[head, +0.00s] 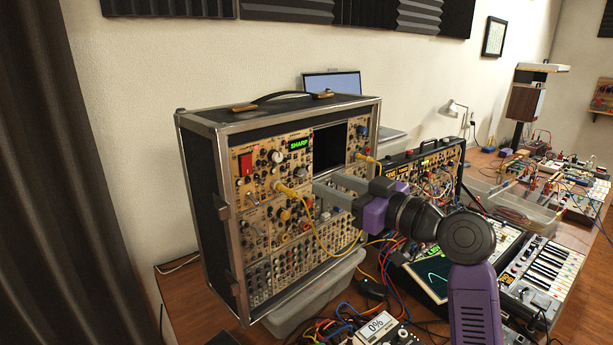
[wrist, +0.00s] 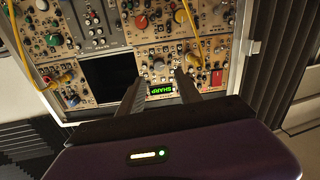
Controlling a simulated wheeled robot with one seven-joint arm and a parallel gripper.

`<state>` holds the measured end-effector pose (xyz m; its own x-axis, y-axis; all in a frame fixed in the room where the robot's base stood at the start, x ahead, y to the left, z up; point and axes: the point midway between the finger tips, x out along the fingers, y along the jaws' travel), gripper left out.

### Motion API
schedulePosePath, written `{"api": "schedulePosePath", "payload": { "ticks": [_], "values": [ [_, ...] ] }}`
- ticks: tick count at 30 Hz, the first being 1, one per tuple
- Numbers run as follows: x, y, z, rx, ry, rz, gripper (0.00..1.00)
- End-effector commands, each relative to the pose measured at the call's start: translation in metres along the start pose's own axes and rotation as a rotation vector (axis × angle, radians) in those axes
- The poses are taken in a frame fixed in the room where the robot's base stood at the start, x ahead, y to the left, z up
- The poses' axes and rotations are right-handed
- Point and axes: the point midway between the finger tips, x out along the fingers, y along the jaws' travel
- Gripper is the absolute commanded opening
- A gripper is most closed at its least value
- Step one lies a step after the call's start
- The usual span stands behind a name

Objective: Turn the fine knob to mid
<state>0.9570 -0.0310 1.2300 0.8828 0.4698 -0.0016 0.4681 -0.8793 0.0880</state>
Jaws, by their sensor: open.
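The synth case (head: 224,113) stands open with a panel full of knobs, and its green display (head: 298,144) reads SHARP. No label naming the fine knob is legible. In the wrist view, which is upside down, the SHARP display (wrist: 160,89) lies between my fingers, with a small pale knob (wrist: 158,64) beside it, between the fingertip lines. My gripper (head: 324,181) is open and empty, its fingers pointing at the panel. It also shows in the wrist view (wrist: 159,76). I cannot tell the exact gap from the fingertips to the panel; no knob is gripped.
Yellow patch cables (head: 318,236) hang across the panel. A red switch (head: 246,164) and a dark screen (head: 328,147) flank the display. A second patched synth case (head: 383,172) stands to the right. A small keyboard (head: 541,272) and loose cables crowd the table.

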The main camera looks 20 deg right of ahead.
Motion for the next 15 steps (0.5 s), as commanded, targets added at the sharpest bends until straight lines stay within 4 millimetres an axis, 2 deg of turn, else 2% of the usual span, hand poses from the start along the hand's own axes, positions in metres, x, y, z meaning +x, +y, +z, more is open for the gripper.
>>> {"api": "schedulePosePath", "payload": {
  "ticks": [9,15],
  "values": [
    [0.048,0.0,-0.003,0.001,0.0,0.0,0.41],
    [0.065,0.0,-0.001,0.002,0.001,0.002,0.41]
  ]
}}
